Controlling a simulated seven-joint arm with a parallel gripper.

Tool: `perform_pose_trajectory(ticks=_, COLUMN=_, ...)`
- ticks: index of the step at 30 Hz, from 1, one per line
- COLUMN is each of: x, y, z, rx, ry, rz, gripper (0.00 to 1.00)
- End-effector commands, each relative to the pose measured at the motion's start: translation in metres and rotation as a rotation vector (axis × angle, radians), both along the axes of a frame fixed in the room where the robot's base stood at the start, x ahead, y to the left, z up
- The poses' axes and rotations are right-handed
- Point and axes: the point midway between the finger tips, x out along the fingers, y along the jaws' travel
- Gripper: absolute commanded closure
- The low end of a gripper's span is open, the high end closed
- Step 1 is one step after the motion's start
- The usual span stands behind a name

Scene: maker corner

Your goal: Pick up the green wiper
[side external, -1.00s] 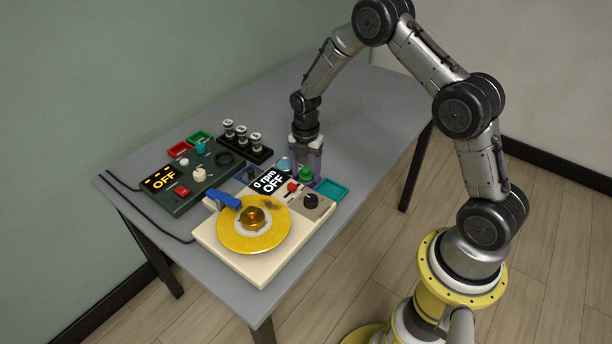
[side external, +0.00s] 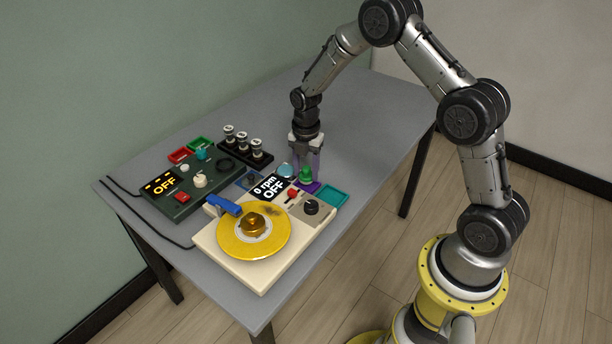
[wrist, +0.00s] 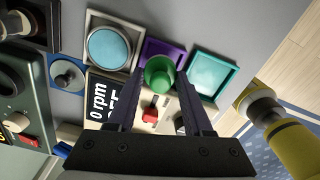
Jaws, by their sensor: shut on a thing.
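The green wiper (side external: 306,175) is a small green piece with a rounded top. It also shows in the wrist view (wrist: 159,75), between my fingertips. My gripper (side external: 307,172) points down and is shut on the wiper. The wiper is over the purple tray (side external: 312,187), at the back of the cream turntable unit. In the wrist view the tray's far part (wrist: 160,47) shows beyond the wiper. The wiper's underside is hidden, so its exact gap to the tray is hard to tell.
A teal tray (side external: 333,195) lies just right of the purple one. The turntable unit (side external: 266,270) has a yellow disc (side external: 236,246) and reads 0 rpm OFF. A dark green control box (side external: 183,206) stands left. The far table top (side external: 370,110) is clear.

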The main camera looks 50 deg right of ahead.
Motion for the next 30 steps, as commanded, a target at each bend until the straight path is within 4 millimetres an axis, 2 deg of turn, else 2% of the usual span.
perform_pose_trajectory(ticks=2, x=-0.004, y=0.001, z=0.015, rx=0.000, ry=-0.003, rz=0.000, gripper=1.00)
perform_pose_trajectory(ticks=10, x=-0.051, y=0.010, z=0.071, rx=-0.001, ry=-0.004, rz=0.000, gripper=1.00)
perform_pose_trajectory(ticks=15, x=-0.089, y=0.018, z=0.086, rx=0.000, ry=-0.002, rz=0.000, gripper=1.00)
perform_pose_trajectory(ticks=21, x=-0.120, y=0.024, z=0.099, rx=-0.001, ry=-0.001, rz=0.000, gripper=1.00)
perform_pose_trajectory(ticks=30, x=-0.138, y=0.028, z=0.106, rx=0.001, ry=0.001, rz=0.000, gripper=1.00)
